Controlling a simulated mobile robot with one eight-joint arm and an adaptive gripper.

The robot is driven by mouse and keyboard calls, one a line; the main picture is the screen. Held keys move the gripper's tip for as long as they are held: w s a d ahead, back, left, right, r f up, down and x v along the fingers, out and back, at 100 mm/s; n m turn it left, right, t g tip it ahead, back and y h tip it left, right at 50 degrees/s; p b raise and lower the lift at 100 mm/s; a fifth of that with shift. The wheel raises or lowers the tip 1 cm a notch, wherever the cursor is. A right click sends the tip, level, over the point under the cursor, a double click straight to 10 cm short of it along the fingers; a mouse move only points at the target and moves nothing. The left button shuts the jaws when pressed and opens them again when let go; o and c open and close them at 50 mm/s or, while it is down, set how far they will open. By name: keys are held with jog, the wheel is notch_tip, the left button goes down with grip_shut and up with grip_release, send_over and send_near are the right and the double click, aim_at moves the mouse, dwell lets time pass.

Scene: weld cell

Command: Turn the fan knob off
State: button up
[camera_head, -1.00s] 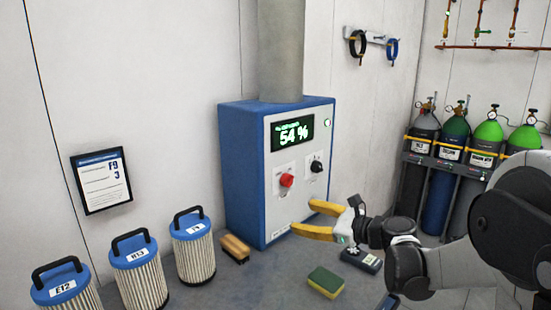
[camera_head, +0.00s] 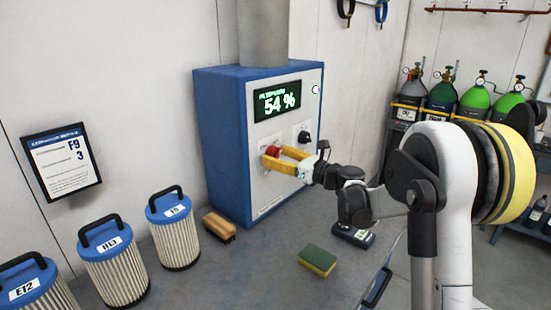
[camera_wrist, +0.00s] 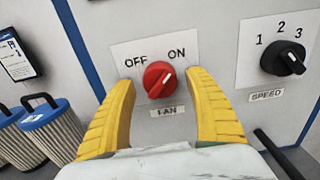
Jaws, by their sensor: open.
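The red fan knob (camera_wrist: 159,80) is on a white plate marked OFF at upper left and ON at upper right, with a FAN label below. Its white pointer line slants to the upper right, toward ON. In the head view the red knob (camera_head: 272,151) is on the front of the blue and grey cabinet (camera_head: 222,135), partly behind my fingers. My gripper (camera_wrist: 162,103) is open, its yellow fingers left and right of the knob. I cannot tell whether they touch it. The gripper also shows in the head view (camera_head: 276,159).
A black speed knob (camera_wrist: 283,59), marked 1, 2, 3, is right of the fan knob. The cabinet display (camera_head: 277,101) reads 54 %. Filter cartridges (camera_head: 174,235), a brush (camera_head: 219,226) and a sponge (camera_head: 317,260) stand or lie on the bench below.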

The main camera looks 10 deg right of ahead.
jog(key=shift+w, duration=0.15)
jog(key=c, duration=1.2)
jog(key=n, duration=0.4)
jog(key=shift+n, duration=0.4)
jog(key=n, duration=0.4)
jog(key=shift+r+n+p, duration=0.1)
jog(key=shift+n+p, duration=0.2)
jog(key=shift+p, duration=0.05)
jog(key=n, duration=0.4)
jog(key=shift+r+n, duration=0.1)
jog(key=shift+n, duration=2.1)
jog(key=shift+c, duration=0.2)
